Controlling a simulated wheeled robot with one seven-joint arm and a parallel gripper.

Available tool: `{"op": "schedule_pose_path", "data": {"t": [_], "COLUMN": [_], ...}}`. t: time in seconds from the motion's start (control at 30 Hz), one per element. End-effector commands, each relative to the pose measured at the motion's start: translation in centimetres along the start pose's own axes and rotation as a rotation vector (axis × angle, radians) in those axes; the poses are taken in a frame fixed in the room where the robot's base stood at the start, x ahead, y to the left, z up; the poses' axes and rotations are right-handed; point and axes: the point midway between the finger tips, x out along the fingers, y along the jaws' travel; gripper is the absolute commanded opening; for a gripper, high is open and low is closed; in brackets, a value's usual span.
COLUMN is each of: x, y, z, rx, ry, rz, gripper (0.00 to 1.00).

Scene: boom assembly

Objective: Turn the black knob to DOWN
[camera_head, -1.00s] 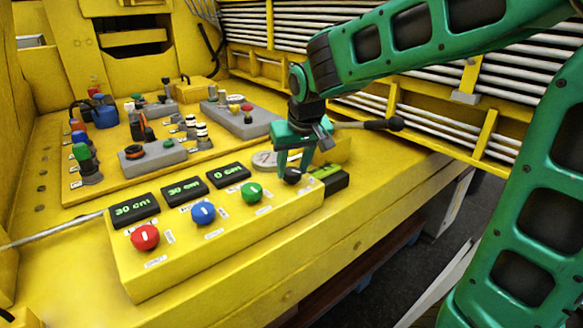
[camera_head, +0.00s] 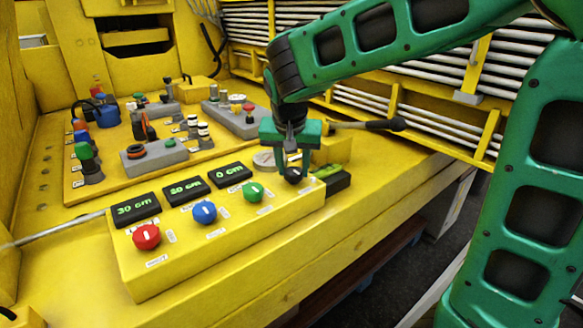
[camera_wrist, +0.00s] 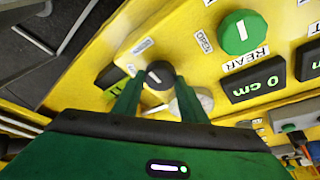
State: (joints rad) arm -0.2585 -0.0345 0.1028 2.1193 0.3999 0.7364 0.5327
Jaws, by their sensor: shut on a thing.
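The black knob (camera_head: 293,176) sits at the right end of the yellow control box (camera_head: 205,240). In the wrist view the black knob (camera_wrist: 159,75) is between the fingertips, with a pale line on its top. My gripper (camera_head: 292,170) reaches down onto the knob and is shut on it. In the wrist view my gripper (camera_wrist: 158,88) has one green finger on each side of the knob. Labels lie beside the knob, but I cannot read which position its line points to.
Green (camera_head: 253,192), blue (camera_head: 204,212) and red (camera_head: 146,237) knobs are left of the black one. Behind them are displays, one reading 0 cm (camera_head: 230,174). A black-and-green block (camera_head: 333,178) lies close to the right of my gripper. A panel with several switches (camera_head: 140,140) stands behind.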

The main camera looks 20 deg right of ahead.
Motion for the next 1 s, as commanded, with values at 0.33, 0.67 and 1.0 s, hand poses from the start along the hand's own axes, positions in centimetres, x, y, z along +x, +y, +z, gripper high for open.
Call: {"op": "schedule_pose_path", "data": {"t": [0.33, 0.67, 1.0], "x": [-0.1, -0.1, -4.7], "y": [-0.1, -0.1, -0.1], "z": [0.0, 0.0, -0.1], "rx": [-0.001, -0.001, -0.001], "ry": [0.001, 0.000, 0.003], "rz": [-0.002, -0.001, -0.005], "gripper": [0.53, 0.57, 0.57]}}
